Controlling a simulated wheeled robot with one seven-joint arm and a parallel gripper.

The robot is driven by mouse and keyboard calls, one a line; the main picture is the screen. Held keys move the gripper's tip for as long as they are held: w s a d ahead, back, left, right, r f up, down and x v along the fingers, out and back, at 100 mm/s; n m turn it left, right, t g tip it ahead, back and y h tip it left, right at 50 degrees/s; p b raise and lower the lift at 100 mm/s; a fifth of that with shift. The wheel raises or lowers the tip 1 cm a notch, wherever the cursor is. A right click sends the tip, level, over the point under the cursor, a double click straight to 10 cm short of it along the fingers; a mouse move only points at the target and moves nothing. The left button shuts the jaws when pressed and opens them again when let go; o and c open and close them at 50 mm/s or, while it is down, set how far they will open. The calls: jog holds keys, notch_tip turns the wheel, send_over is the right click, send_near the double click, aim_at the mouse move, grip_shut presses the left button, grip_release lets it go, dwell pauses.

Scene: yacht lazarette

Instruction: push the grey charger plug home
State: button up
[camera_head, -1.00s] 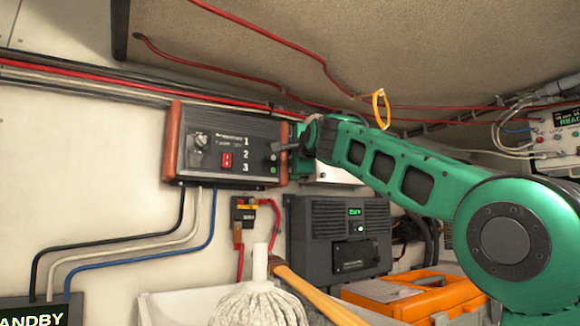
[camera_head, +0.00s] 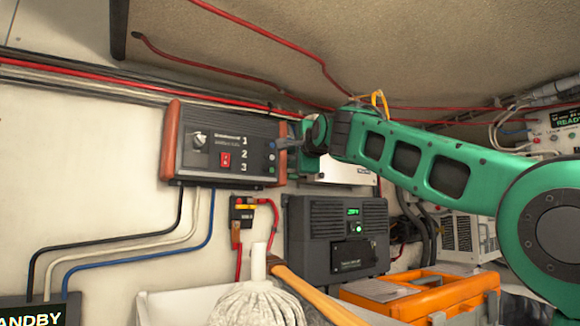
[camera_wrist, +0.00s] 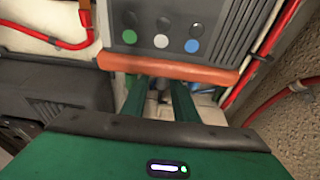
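A dark panel box (camera_head: 226,147) with orange-red end caps hangs on the white wall. It has a knob, a red switch and the numbers 1, 2 and 3. Coloured discs sit beside the numbers; the wrist view shows a green, a pale grey and a blue disc (camera_wrist: 190,46). My gripper (camera_wrist: 158,100) is at the box's right end, its two dark green fingers apart and reaching toward the orange-red cap (camera_wrist: 170,68). A small grey shape (camera_wrist: 155,96) shows between the fingers; I cannot tell if it is the grey plug or whether the fingers touch it.
Below stands a dark vented unit (camera_head: 337,237) with a green display. A red-wired breaker (camera_head: 243,211), a mop (camera_head: 258,302), a wooden handle (camera_head: 310,295) and an orange case (camera_head: 425,297) are lower down. Red cables (camera_head: 265,40) run along the ceiling and behind my arm.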

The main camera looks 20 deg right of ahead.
jog(key=s, duration=0.4)
jog(key=shift+r, duration=0.35)
jog(key=shift+d+f, duration=0.1)
jog(key=shift+d, duration=0.15)
